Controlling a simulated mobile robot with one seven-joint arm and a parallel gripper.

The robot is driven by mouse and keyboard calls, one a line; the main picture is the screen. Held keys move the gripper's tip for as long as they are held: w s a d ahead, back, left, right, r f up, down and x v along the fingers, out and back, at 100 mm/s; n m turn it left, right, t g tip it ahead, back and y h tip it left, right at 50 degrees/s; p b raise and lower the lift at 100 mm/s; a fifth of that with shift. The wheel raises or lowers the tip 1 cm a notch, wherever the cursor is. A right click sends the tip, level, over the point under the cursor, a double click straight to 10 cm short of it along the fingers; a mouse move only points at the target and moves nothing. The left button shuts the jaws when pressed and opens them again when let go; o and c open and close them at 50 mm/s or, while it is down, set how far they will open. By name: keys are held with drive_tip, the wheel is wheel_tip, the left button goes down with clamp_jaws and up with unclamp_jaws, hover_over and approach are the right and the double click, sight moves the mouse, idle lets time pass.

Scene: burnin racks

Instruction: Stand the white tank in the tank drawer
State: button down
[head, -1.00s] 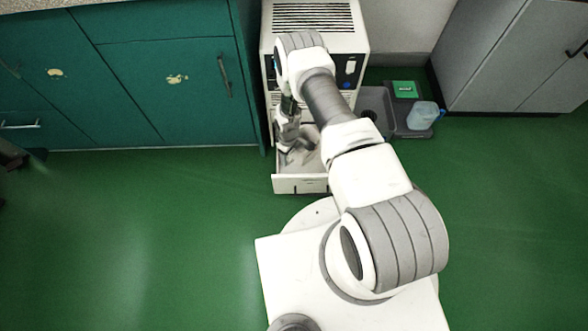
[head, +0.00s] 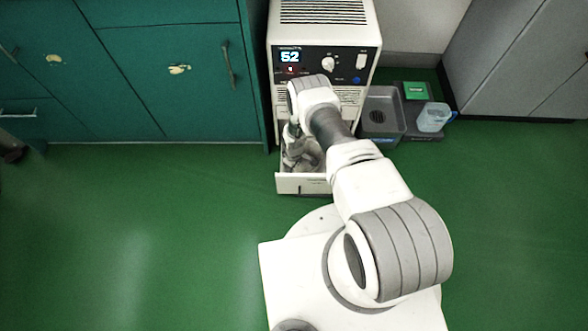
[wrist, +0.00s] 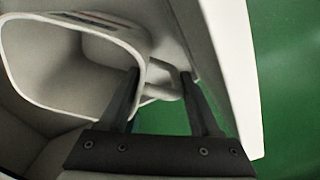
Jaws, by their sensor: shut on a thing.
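The tank drawer (head: 302,184) is pulled out at the foot of the white machine. My gripper (head: 292,142) is low inside it, largely hidden behind my arm. In the wrist view my gripper (wrist: 160,75) is shut on the handle of the white tank (wrist: 130,35). The tank's wide, rounded opening faces the camera at upper left. The white drawer front (wrist: 235,80) runs close by on the right. The tank looks roughly upright between the drawer walls; whether its base touches the drawer floor is hidden.
The white machine (head: 322,95) has a lit display reading 52. Teal cabinets (head: 180,85) are close on the left. Green floor is clear on the left.

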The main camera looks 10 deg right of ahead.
drive_tip(key=shift+f, duration=0.15)
drive_tip(key=shift+c, duration=1.8)
unclamp_jaws()
